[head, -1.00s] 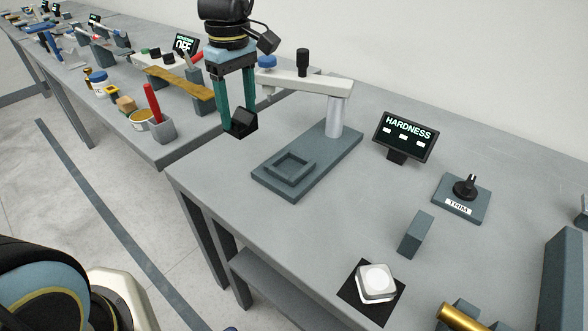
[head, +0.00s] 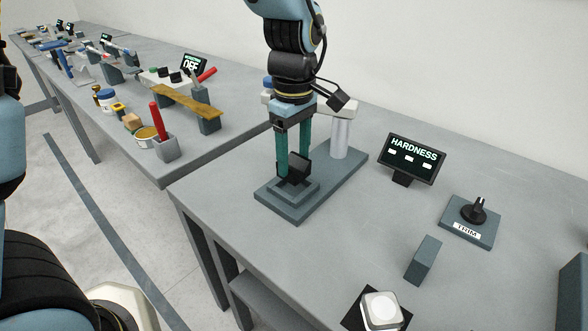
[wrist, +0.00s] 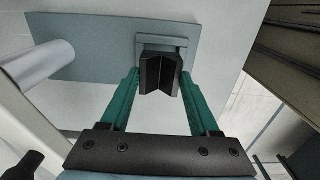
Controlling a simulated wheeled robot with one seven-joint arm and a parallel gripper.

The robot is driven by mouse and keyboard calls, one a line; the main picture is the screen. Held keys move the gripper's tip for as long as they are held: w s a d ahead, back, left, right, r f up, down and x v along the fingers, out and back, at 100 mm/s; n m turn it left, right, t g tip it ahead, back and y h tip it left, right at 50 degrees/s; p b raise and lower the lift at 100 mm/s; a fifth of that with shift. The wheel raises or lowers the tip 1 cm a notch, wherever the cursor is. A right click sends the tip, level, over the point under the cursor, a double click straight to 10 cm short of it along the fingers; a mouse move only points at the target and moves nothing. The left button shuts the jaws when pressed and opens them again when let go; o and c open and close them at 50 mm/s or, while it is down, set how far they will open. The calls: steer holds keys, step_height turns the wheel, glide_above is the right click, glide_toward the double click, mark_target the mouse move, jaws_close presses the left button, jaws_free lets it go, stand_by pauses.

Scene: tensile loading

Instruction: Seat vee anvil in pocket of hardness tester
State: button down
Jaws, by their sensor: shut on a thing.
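My gripper (head: 293,171) points down with its green fingers shut on the black vee anvil (head: 294,167). The anvil is at the square raised pocket (head: 276,194) on the hardness tester's base (head: 322,199). In the head view the anvil overlaps the pocket; whether its bottom is inside or just above the rim cannot be told. In the wrist view the anvil (wrist: 161,74), with its vee groove showing, is between the fingertips (wrist: 160,78) and covers part of the pocket (wrist: 163,42).
The tester's light column (head: 341,138) stands behind my gripper. The HARDNESS display (head: 408,157) and TRIM knob block (head: 470,219) are to the right. A grey block (head: 423,261) and a white-topped piece on a black mat (head: 381,311) are in front. The table between them is clear.

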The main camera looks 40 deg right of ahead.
mark_target(294, 168)
steer(key=shift+f, duration=1.85)
steer(key=shift+f, duration=0.1)
steer(key=shift+c, duration=0.6)
jaws_free()
step_height(294, 168, up, 12)
steer(key=shift+b, duration=0.35)
steer(key=shift+a, duration=0.1)
